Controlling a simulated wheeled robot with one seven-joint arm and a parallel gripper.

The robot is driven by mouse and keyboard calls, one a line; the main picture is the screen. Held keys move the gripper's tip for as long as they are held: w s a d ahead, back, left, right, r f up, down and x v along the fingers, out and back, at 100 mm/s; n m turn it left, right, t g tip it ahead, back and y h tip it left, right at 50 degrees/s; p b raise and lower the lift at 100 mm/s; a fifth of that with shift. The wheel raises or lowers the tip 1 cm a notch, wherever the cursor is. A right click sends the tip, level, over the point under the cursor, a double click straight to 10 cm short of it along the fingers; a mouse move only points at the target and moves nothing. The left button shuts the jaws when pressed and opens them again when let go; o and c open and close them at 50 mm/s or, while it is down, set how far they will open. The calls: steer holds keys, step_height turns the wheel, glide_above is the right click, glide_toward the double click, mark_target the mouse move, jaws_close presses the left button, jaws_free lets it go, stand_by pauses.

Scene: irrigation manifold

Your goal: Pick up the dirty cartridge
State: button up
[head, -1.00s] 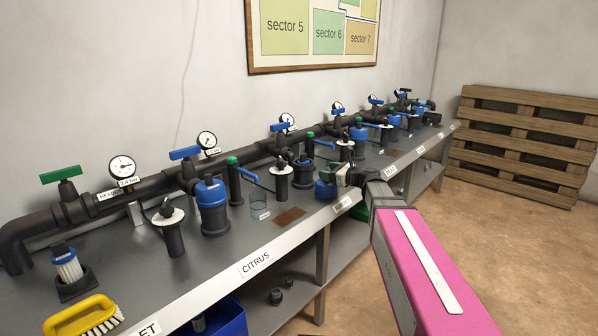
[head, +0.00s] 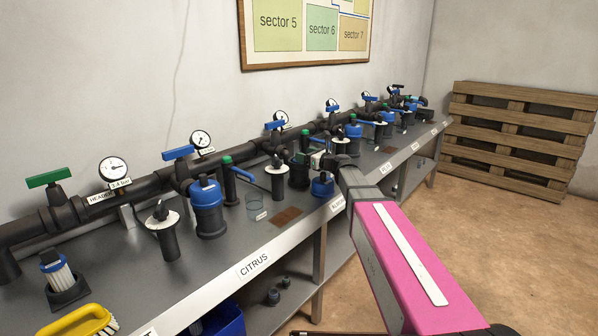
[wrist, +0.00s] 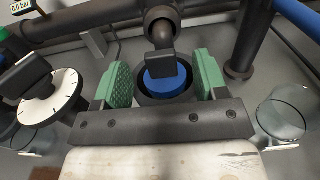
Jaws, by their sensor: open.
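The cartridge shows in the wrist view as a round blue end cap (wrist: 166,84) with a dark square tab on top. It sits inside a dark round open housing (wrist: 145,97), so its body is hidden and its dirt cannot be seen. My gripper (wrist: 160,78) is open, with a green pad on each side of the cap and tab; contact cannot be told. In the head view my gripper (head: 317,160) is at the open black housing (head: 299,172), and the cartridge cannot be made out there.
A removed blue cap (head: 322,186) lies on the bench near the housing. A glass beaker (head: 254,206) and a post with a white disc (head: 277,178) stand close by. A white cartridge (head: 57,277) stands in a holder at left, by a yellow brush (head: 80,322). Pipes run behind.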

steer(key=x, duration=0.3)
steer(key=shift+w+a, duration=0.25)
jaws_close()
